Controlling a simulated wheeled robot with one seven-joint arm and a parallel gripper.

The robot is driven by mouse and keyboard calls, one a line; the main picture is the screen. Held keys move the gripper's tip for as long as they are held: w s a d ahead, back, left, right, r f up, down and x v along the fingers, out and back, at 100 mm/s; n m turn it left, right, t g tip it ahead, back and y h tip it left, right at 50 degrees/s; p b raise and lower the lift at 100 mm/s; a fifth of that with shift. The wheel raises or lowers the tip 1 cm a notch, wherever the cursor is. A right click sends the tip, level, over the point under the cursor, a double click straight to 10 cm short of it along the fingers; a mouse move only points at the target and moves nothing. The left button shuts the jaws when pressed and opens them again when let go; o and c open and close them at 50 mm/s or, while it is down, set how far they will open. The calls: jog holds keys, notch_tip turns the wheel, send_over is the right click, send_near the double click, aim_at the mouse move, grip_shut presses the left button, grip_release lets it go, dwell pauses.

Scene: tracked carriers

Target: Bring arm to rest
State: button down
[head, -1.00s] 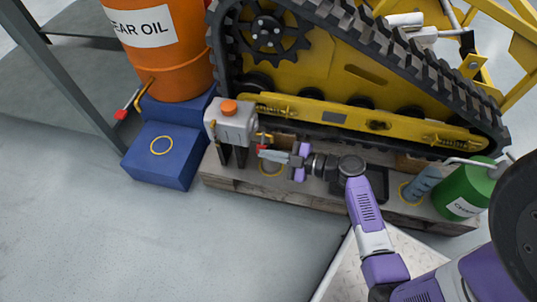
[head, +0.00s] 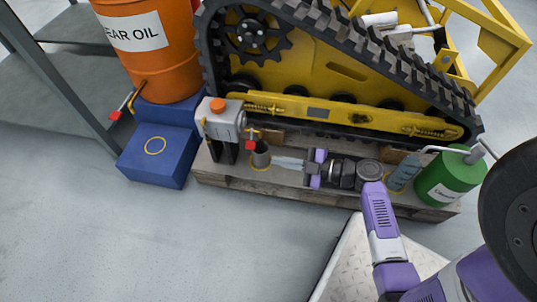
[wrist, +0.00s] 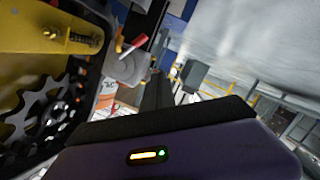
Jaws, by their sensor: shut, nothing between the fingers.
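My gripper (head: 276,161) is low over the wooden pallet (head: 225,174) in the head view, pointing left, its grey fingers shut and empty. Its tips are just right of a small grey cup (head: 260,155), which stands upright in a yellow ring on the pallet. I cannot tell whether the tips touch it. My purple and white arm reaches in from the lower right. In the wrist view my gripper's dark fingers (wrist: 157,93) show beyond the purple housing.
A grey dispenser with an orange cap (head: 222,120) stands left of the cup, beside a blue step block (head: 158,155) and an orange gear oil drum (head: 160,50). A yellow tracked carrier (head: 340,75) rises behind. A blue-grey bottle (head: 404,172) and green can (head: 450,178) stand right.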

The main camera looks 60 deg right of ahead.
jog(key=shift+s, duration=0.55)
jog(key=shift+d, duration=0.1)
